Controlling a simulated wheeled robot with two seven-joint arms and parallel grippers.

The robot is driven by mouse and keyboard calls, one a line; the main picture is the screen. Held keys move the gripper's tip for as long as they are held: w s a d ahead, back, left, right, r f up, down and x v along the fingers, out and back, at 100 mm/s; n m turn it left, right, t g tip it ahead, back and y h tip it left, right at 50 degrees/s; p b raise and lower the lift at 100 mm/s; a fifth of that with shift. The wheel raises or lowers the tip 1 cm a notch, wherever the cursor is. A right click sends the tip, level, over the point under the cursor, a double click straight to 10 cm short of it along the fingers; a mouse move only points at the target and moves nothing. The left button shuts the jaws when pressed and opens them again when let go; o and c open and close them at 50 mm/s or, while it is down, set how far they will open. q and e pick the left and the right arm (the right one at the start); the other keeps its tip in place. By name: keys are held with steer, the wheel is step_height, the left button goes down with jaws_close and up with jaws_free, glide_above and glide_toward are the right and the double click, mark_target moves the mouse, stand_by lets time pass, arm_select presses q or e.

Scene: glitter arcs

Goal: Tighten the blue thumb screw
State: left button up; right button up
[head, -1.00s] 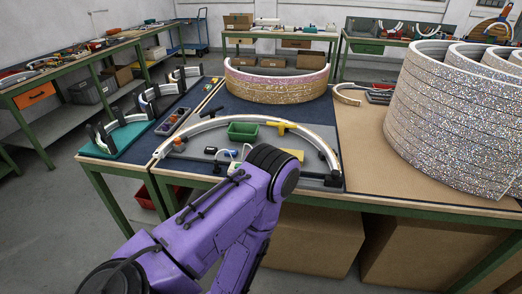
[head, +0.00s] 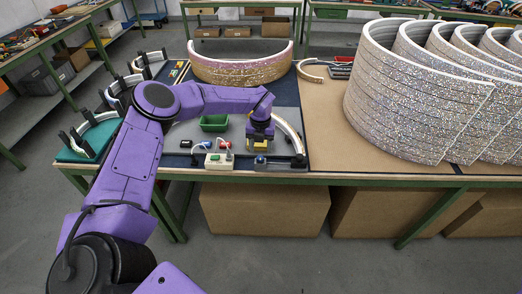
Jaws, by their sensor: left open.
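A small blue part (head: 260,159), which looks like the blue thumb screw, sits on a dark block near the front edge of the work table. It is too small to tell how far it is turned. My left gripper (head: 259,142) points down just behind it, over a yellow block (head: 257,148). The jaws are open, but the fingertips are hard to make out, and I cannot tell whether they touch anything. A pale curved strip (head: 288,130) arcs past the gripper on the right, partly hidden by my left arm. My right gripper is out of view.
A control box with red and green buttons (head: 218,160) stands left of the gripper, and a green bin (head: 214,123) behind it. Large glittering arcs (head: 415,100) fill the right. Bare brown board (head: 325,140) lies between. Cardboard boxes (head: 265,208) stand below.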

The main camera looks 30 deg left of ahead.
mark_target(260, 157)
arm_select(q)
step_height(260, 157, down, 3)
steer(key=shift+s+a+r+p, duration=0.1)
steer(key=shift+p, duration=0.2)
steer(key=shift+f, duration=0.5)
jaws_close()
steer(key=shift+f+m+b, duration=0.3)
steer(key=shift+m+b, duration=0.1)
steer(key=shift+b, duration=0.4)
steer(key=shift+r+m+b, duration=0.1)
steer(key=shift+m+b, duration=0.2)
steer(key=shift+r, duration=0.2)
jaws_free()
